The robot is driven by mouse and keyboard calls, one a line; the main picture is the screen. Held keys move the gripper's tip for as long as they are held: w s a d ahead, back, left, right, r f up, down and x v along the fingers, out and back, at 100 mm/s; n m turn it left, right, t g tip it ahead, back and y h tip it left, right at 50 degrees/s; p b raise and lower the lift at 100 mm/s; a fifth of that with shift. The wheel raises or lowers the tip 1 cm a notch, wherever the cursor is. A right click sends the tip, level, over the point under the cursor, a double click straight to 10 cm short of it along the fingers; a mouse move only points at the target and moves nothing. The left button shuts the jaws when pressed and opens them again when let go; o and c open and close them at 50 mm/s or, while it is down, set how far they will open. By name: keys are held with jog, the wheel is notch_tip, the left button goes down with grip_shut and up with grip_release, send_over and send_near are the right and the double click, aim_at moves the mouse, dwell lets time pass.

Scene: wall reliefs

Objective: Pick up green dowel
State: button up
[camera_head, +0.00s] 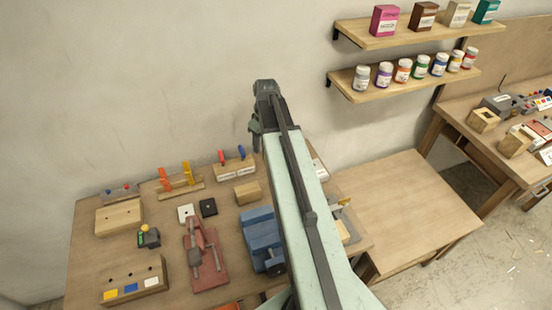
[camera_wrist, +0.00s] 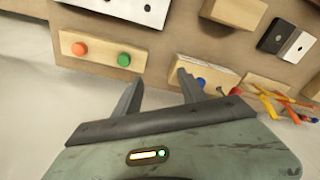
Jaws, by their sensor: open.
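The green dowel (camera_wrist: 124,60) shows in the wrist view as a round green end in a pale wooden block (camera_wrist: 101,56), to the right of an orange dowel (camera_wrist: 80,49). My gripper (camera_wrist: 158,80) is open and nothing shows between its fingers. In the wrist picture the green dowel is just above and left of the left fingertip, outside the gap. In the head view my gripper (camera_head: 256,140) hangs over the back of the workbench, and I cannot make out the green dowel there; my arm covers part of that bench.
A blue-handled tool (camera_wrist: 200,83) and a red-handled one (camera_wrist: 236,92) are close to the right finger. A white holed block (camera_wrist: 125,9) lies beyond the dowel block. The workbench (camera_head: 85,260) is crowded. A lower table (camera_head: 415,205) is bare. Shelves (camera_head: 415,30) hang at upper right.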

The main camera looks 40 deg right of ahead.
jog(key=shift+n+t, duration=0.3)
jog(key=shift+n, duration=0.1)
jog(key=d, duration=0.7)
jog(key=shift+d+f, duration=0.35)
jog(key=shift+d, duration=0.05)
jog(key=f+b, duration=0.2)
jog(key=b, duration=0.1)
jog(key=shift+a+f, duration=0.2)
jog(key=shift+f, duration=0.15)
notch_tip(320, 180, down, 5)
jog(key=b, duration=0.5)
jog(key=shift+w+a+f, duration=0.1)
jog(key=shift+f, duration=0.1)
jog(key=shift+r, duration=0.2)
grip_shut()
